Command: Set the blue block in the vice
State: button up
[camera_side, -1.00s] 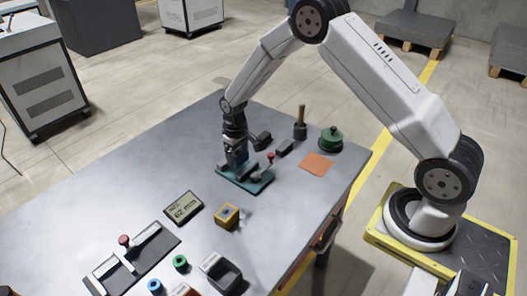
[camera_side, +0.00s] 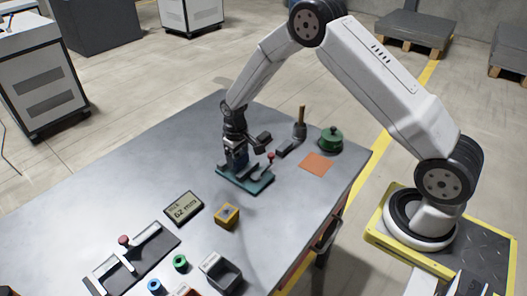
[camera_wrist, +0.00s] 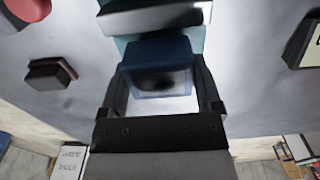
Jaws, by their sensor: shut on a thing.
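The blue block (camera_wrist: 158,62) is between the two fingers of my gripper (camera_wrist: 162,98), which is shut on it. In the side view my gripper (camera_side: 236,150) points down over the vice, and the blue block (camera_side: 238,161) shows only in part below it. The vice (camera_side: 246,182) has a teal base, grey jaws and a red-knobbed handle at its right end. In the wrist view a grey vice jaw (camera_wrist: 155,18) lies just beyond the block. I cannot tell whether the block touches the vice floor.
Near the vice are small dark blocks (camera_side: 286,149), a wooden-handled tool (camera_side: 300,128), a green lidded pot (camera_side: 330,140) and an orange square (camera_side: 316,164). A yellow block (camera_side: 227,216), a display (camera_side: 184,208) and a red-knobbed fixture (camera_side: 140,260) stand nearer the front. The left table area is clear.

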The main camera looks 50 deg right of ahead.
jog(key=o, duration=1.3)
jog(key=shift+r, duration=0.1)
jog(key=shift+r, duration=3.8)
jog(key=shift+s+a+r, duration=0.1)
jog(key=shift+s+r, duration=0.2)
jog(key=s+a+r+t, duration=0.1)
jog(key=s+r, duration=0.1)
jog(key=s, duration=0.5)
jog(key=s+a+r, duration=0.1)
jog(key=s+r, duration=0.1)
jog(key=s, duration=0.5)
jog(key=s+a+r+t, duration=0.1)
jog(key=s+r, duration=0.1)
jog(key=s, duration=0.5)
jog(key=shift+a+t, duration=0.15)
jog(key=shift+t, duration=0.15)
